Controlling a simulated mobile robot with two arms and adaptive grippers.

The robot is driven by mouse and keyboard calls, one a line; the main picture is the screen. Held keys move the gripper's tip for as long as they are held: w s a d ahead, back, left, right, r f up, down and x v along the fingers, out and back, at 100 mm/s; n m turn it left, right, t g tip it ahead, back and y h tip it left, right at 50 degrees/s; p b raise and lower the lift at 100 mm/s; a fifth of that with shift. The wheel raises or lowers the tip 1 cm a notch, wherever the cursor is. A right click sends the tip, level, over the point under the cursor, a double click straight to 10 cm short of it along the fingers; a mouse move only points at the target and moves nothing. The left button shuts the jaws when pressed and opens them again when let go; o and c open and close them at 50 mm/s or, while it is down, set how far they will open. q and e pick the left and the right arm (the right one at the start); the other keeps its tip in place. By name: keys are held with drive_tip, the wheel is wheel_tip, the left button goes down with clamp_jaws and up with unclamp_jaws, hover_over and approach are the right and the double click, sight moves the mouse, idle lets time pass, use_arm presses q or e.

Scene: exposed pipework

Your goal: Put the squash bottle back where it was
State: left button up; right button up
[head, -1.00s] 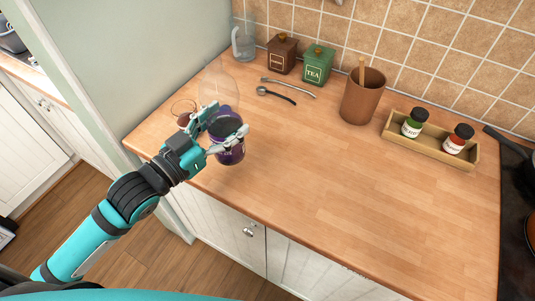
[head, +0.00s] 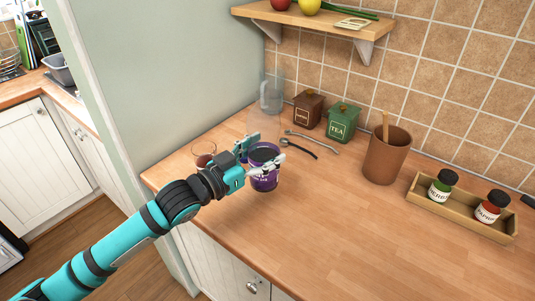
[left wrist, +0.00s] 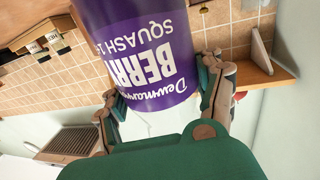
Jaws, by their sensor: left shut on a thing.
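The squash bottle (head: 264,180) is purple with a dark top and shows over the counter's front-left part in the head view. My left gripper (head: 262,154) is shut on it, one finger on each side. In the left wrist view, the bottle's purple label (left wrist: 150,65) reads "Berry Squash" upside down, between the fingers (left wrist: 165,85). I cannot tell whether the bottle's base touches the counter. My right gripper is not in view.
A wall shelf (head: 315,20) with fruit is above the counter (head: 330,225). Clear glassware, brown and green canisters (head: 342,121), utensils, a brown pot (head: 387,156) and a spice rack (head: 460,214) stand behind and right. The counter's middle is clear.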

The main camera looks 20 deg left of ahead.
use_arm(q)
drive_tip(key=w, duration=0.3)
drive_tip(key=shift+w+a+f, duration=0.1)
drive_tip(key=shift+w+a, duration=0.05)
drive_tip(key=shift+w, duration=0.1)
drive_tip(key=shift+f+p, duration=0.35)
drive_tip(key=shift+f, duration=1.45)
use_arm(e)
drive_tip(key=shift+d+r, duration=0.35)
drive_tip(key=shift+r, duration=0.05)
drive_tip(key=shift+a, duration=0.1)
use_arm(q)
drive_tip(key=o, duration=1.6)
drive_tip(key=shift+f, duration=0.2)
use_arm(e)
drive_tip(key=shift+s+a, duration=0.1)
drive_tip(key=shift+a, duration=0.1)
use_arm(q)
drive_tip(key=shift+r, duration=0.15)
drive_tip(key=shift+b+v, duration=0.8)
drive_tip(key=shift+v, duration=5.25)
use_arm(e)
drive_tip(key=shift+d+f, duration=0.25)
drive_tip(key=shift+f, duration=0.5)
